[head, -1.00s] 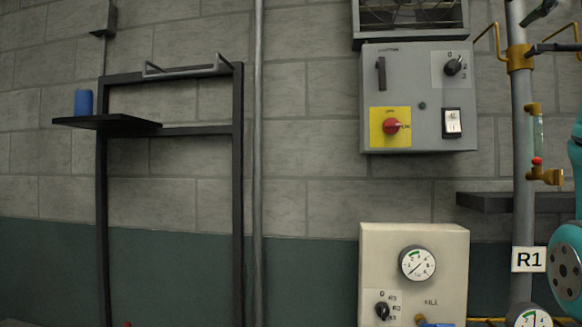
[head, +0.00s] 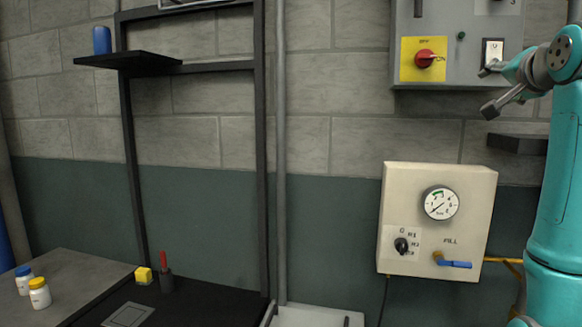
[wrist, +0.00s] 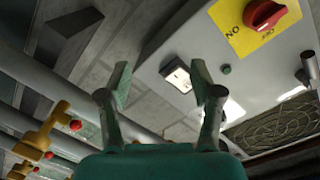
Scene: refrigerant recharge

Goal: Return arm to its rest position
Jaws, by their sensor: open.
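My gripper (head: 492,88) is open and empty at the right of the head view, on my teal arm. It is in front of the lower edge of the grey switch box (head: 450,45). In the wrist view its two fingers (wrist: 161,80) stand wide apart with nothing between them. The box's white rocker switch (wrist: 178,76) shows beyond the gap. In the head view the upper finger overlaps the lower part of that switch. Touch cannot be told. The box also has a red knob on a yellow plate (head: 407,65) and a small green lamp (head: 461,35).
A cream panel (head: 390,225) with a gauge, a selector and a blue fill valve hangs below. A dark wall shelf (head: 517,144) is close beneath my gripper. Pipes with yellow fittings (wrist: 40,130) run at the wrist view's left. Lidded jars (head: 40,293) stand on the left bench.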

